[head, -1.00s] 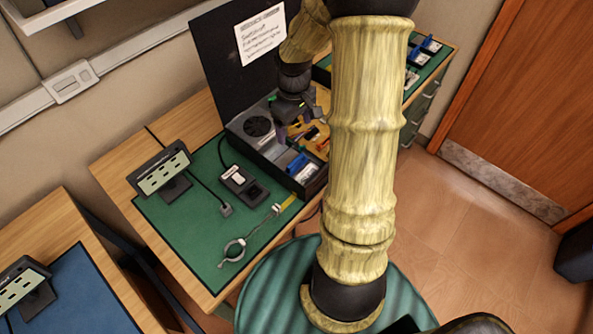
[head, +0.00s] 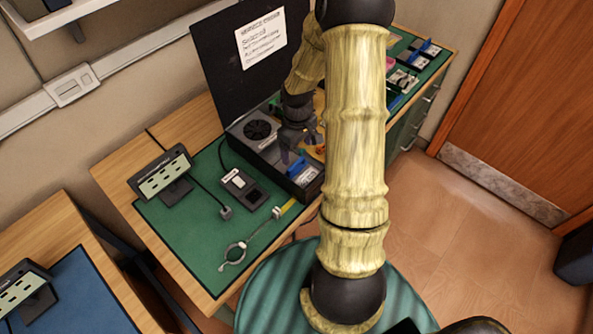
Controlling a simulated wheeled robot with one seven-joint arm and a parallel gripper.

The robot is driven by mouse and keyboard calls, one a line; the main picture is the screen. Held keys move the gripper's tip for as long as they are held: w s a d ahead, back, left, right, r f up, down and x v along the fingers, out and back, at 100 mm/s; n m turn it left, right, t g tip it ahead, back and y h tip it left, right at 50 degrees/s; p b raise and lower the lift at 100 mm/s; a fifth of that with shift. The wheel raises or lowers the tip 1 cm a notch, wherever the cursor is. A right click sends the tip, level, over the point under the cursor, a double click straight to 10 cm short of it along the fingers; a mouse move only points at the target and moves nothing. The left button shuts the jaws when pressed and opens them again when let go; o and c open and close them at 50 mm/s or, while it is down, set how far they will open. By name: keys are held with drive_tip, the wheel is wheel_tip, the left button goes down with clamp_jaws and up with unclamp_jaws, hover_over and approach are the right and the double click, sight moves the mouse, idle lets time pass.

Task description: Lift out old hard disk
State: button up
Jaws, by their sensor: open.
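An open black computer case (head: 268,157) lies on the green mat, its lid standing upright behind with a white notice (head: 261,37) on it. In its front right corner sits a hard disk (head: 305,175), a silvery-grey block next to a blue piece (head: 296,166). My gripper (head: 288,155) is over the front of the case, fingers pointing down, open, just above and left of the blue piece. I cannot tell whether it touches anything. My own arm hides the right part of the case.
A wrist strap (head: 234,255) and a small grey device with a cable (head: 240,184) lie on the mat (head: 185,225). A black stand (head: 163,176) is at left. More drives and parts (head: 424,50) sit on the far right bench.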

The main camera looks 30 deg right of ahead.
sight(296, 163)
drive_tip(key=shift+f, duration=2)
drive_tip(key=shift+w+f+p, duration=0.2)
drive_tip(key=shift+f+p, duration=0.25)
drive_tip(key=shift+f, duration=0.85)
drive_tip(key=shift+w+f+p, duration=0.15)
drive_tip(key=shift+f+p, duration=0.25)
drive_tip(key=shift+f, duration=0.9)
drive_tip(key=c, duration=0.5)
